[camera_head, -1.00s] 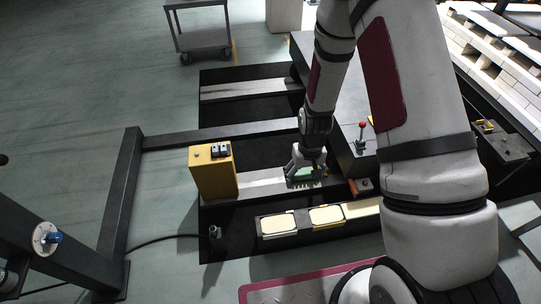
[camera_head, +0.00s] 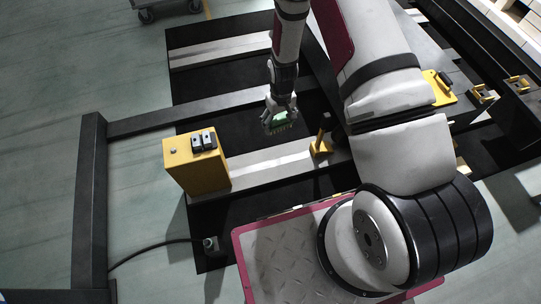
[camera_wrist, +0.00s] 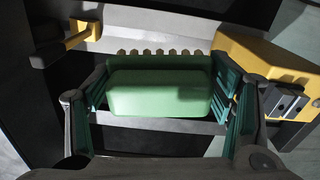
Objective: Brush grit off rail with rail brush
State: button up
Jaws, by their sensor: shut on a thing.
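The rail brush (camera_head: 279,122) is a green block in the head view. The wrist view shows the brush (camera_wrist: 160,92) close up, with a row of tan bristle tufts along its upper edge. My gripper (camera_head: 280,110) is shut on the brush, with one finger at each end of the block. The rail (camera_head: 270,160) is a pale strip between the yellow box and a yellow lever. In the head view the brush appears beyond the rail, over the dark bed and apart from the strip. I cannot make out grit on the rail.
A second pale rail (camera_head: 220,50) lies farther back. A pink-edged plate (camera_head: 290,250) is in front. A cable runs along the floor at left.

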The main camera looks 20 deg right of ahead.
jog(key=w+f+n+b, duration=0.1)
jog(key=w+f+b, duration=0.1)
jog(key=f+b, duration=0.5)
jog(key=w+f+n+b, duration=0.1)
jog(key=w+f+b, duration=0.2)
jog(key=f, duration=1.6)
jog(key=w+f+b, duration=0.3)
jog(key=f+b, duration=0.9)
jog(key=f, duration=0.1)
jog(key=shift+w+f+n, duration=0.15)
jog(key=shift+w+n, duration=0.05)
jog(key=shift+n, duration=0.2)
notch_tip(320, 180, down, 3)
jog(key=b, duration=0.2)
jog(key=shift+s+d+b, duration=0.1)
jog(key=shift+s+b, duration=0.05)
jog(key=shift+b, duration=0.25)
jog(key=shift+f, duration=1.1)
